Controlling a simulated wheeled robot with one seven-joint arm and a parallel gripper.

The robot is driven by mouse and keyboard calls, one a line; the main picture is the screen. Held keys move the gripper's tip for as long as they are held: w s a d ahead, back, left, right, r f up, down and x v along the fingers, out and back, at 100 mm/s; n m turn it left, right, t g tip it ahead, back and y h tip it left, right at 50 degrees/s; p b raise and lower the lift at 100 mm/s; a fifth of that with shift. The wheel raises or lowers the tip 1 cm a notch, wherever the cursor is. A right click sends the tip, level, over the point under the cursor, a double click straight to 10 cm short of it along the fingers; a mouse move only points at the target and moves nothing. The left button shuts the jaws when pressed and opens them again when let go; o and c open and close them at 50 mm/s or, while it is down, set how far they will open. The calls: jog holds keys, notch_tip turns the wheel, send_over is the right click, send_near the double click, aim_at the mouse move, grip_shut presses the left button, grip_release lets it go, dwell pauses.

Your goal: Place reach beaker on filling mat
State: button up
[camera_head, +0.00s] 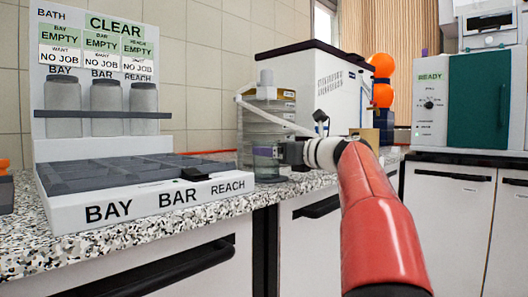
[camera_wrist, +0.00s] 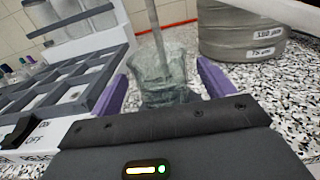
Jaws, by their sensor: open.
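In the wrist view a clear glass beaker (camera_wrist: 155,70) stands upright on the speckled counter, with a pale rod rising in or behind it. My gripper (camera_wrist: 163,88) is open, its purple fingers on either side of the beaker; I cannot tell whether they touch it. In the head view my gripper (camera_head: 264,153) is in front of the sieve stack (camera_head: 268,112), and the beaker is hard to make out there. No lettering shows on the beaker, so I cannot tell whether it is the reach beaker. I cannot make out a filling mat.
The white bath unit (camera_head: 150,202), marked BAY, BAR and REACH, is left of the gripper, with grey jars (camera_head: 107,97) on its shelf. The sieve stack (camera_wrist: 250,38) is close on the right in the wrist view. A green-doored oven (camera_head: 485,100) stands far right.

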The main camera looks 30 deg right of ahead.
jog(key=v, duration=0.7)
jog(key=shift+s, duration=0.1)
